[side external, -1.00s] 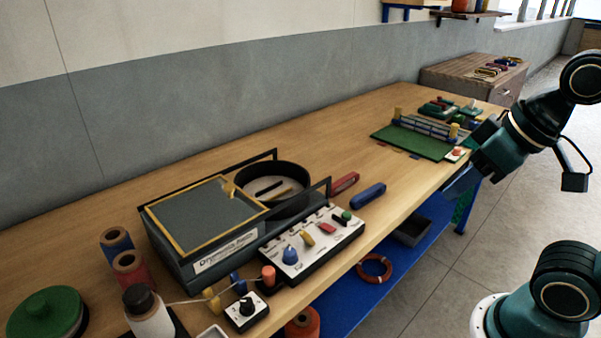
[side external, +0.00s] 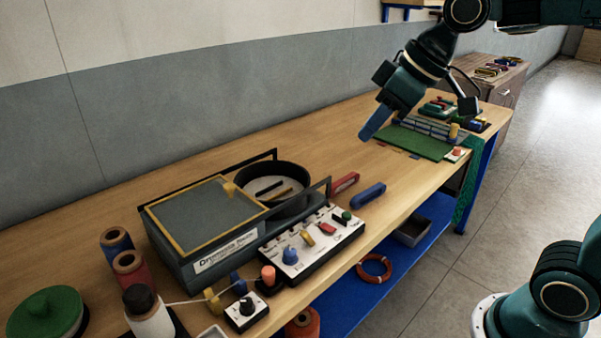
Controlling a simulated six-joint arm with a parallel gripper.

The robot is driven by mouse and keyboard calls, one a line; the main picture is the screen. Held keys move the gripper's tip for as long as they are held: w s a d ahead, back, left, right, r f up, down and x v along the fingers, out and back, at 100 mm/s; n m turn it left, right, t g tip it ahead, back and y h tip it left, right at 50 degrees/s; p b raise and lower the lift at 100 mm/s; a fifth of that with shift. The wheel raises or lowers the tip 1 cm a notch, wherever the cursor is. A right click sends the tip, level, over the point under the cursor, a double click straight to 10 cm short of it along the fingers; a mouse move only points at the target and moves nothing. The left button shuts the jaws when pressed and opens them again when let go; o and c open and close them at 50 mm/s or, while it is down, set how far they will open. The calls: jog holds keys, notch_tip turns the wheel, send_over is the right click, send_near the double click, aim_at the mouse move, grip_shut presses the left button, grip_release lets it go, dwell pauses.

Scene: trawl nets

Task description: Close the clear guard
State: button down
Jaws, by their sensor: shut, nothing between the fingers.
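The clear guard (side external: 205,217) is a see-through panel with a yellow frame, lying flat on the left part of the dark machine (side external: 190,258) on the bench. A small yellow tab (side external: 229,188) stands at its right edge. The guard is beside the round black drum (side external: 276,180), which is uncovered and has a dark bar and a yellowish bar inside. Dark rails run along the machine at the front and back. My gripper (side external: 366,134) is shut and empty, above the bench to the right of the drum and well apart from the guard.
A control panel (side external: 312,243) with coloured knobs stands in front of the machine. A red tool (side external: 345,182) and a blue tool (side external: 368,196) lie right of the drum. Spools (side external: 130,265) stand at the left. A green board (side external: 413,143) lies at the far right.

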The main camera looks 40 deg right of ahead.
jog(key=w+a+f+n+y, duration=0.1)
jog(key=w+a+n, duration=0.1)
jog(key=w, duration=0.5)
jog(key=w+a+n+y, duration=0.1)
jog(key=w+a+n, duration=0.15)
jog(key=w, duration=0.55)
jog(key=n+g+y, duration=0.2)
jog(key=n+y, duration=0.1)
jog(key=n, duration=0.1)
send_over(225, 186)
jog(key=s+d, duration=0.1)
jog(key=d, duration=0.1)
notch_tip(225, 186, down, 9)
jog(key=shift+d+f, duration=0.15)
jog(key=shift+d, duration=0.05)
jog(key=shift+a+f, duration=0.1)
jog(key=x, duration=0.9)
jog(key=shift+w+a+f, duration=0.15)
jog(key=shift+a, duration=0.15)
jog(key=shift+s+d+f, duration=0.1)
jog(key=shift+s+d, duration=0.2)
jog(key=shift+d, duration=0.3)
jog(key=shift+s+d+f, duration=0.15)
jog(key=shift+s+d, duration=0.1)
jog(key=shift+d, duration=0.3)
jog(key=shift+s+d+f, duration=0.1)
jog(key=shift+s+d, duration=0.2)
jog(key=shift+d, duration=0.3)
jog(key=d, duration=2)
jog(key=shift+d+f, duration=0.1)
